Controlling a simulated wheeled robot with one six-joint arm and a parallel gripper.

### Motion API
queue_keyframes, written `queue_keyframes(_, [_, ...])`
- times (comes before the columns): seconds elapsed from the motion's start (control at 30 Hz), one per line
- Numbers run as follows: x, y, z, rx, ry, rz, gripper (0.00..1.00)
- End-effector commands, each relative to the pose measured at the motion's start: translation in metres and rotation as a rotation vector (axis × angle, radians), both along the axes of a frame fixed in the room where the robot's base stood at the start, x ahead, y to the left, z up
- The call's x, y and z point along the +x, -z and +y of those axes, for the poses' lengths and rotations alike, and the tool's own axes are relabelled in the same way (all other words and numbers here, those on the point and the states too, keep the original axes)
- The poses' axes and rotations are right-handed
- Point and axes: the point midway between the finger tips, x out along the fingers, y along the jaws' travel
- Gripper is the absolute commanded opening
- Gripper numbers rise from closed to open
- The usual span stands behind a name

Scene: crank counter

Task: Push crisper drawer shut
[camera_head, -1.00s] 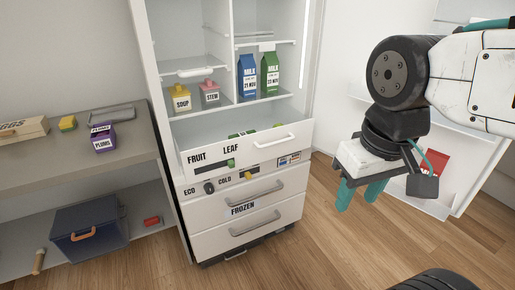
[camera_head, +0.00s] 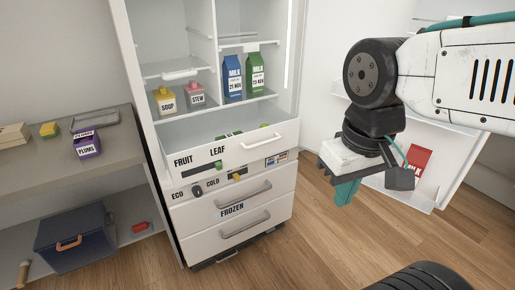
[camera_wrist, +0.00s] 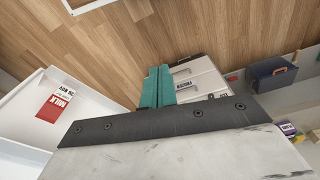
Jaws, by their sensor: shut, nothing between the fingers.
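The crisper drawer (camera_head: 200,157) is the wide white drawer marked FRUIT and LEAF, low in the open fridge. It stands pulled out, its front ahead of the cabinet, with a white bar handle (camera_head: 261,141) at its right half. Green items show inside over its front. My gripper (camera_head: 346,192) is in front of the fridge, to the right of the drawer and apart from it. Its teal fingers point down and are together, with nothing between them. In the wrist view the fingers (camera_wrist: 157,87) are also together; the crisper drawer is not clearly seen there.
Two FROZEN drawers (camera_head: 234,228) sit shut below the control strip. The open fridge door (camera_head: 385,185) with a red carton (camera_head: 417,167) stands behind my gripper on the right. A shelf unit (camera_head: 40,182) with a blue cooler box (camera_head: 75,237) is at left. Wood floor ahead is clear.

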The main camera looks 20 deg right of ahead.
Motion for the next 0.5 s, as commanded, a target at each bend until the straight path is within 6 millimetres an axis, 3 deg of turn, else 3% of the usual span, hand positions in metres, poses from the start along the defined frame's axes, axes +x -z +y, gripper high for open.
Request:
queue_keyframes(0.27, [0.015, 0.03, -0.014, 0.001, 0.052, 0.166, 0.0])
queue_keyframes(0.5, [0.043, 0.06, -0.032, -0.018, 0.096, 0.222, 0.0])
